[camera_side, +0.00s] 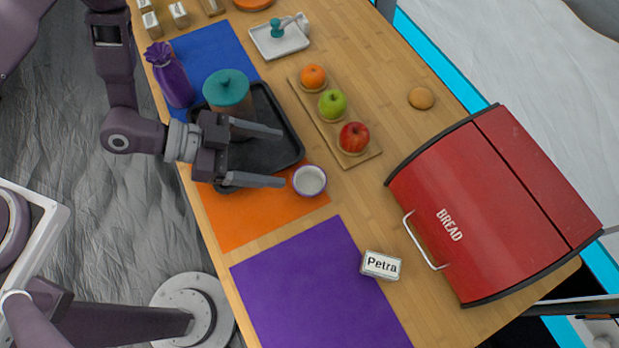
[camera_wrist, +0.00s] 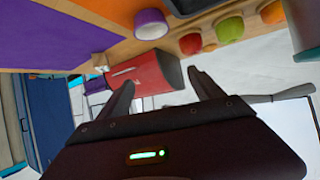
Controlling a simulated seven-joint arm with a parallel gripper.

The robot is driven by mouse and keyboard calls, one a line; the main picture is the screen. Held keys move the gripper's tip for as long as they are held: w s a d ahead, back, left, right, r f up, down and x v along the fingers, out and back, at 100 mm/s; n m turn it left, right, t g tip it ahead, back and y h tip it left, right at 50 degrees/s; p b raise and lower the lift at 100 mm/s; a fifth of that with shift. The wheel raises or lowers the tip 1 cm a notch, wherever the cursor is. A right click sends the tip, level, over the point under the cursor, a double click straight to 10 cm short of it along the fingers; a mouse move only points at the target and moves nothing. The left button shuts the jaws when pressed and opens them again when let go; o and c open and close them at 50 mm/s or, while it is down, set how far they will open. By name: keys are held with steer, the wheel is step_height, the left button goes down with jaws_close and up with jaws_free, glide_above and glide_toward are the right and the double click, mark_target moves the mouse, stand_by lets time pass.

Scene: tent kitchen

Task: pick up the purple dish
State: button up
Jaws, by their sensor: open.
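The purple dish (camera_side: 309,180) is a small round bowl with a purple rim and a whitish inside. It stands by the right edge of the orange mat, near the corner of the dark tray. It also shows in the wrist view (camera_wrist: 151,24), at the top. My gripper (camera_side: 282,157) is open, with its fingers pointing right over the dark tray. Its lower fingertip ends just left of the dish in the side view, and nothing is between the fingers. In the wrist view the fingers (camera_wrist: 163,75) are spread apart, with the dish beyond them.
The dark tray (camera_side: 290,135) holds a teal-lidded canister (camera_side: 228,91), with a purple bottle (camera_side: 170,75) beside it. A wooden board (camera_side: 327,126) carries an orange and two apples. A red bread box (camera_side: 490,205) stands right. The purple mat (camera_side: 315,285) is bare.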

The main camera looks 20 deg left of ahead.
glide_toward(323, 182)
steer(key=x, duration=0.5)
steer(key=shift+r, duration=0.1)
steer(key=c, duration=1.2)
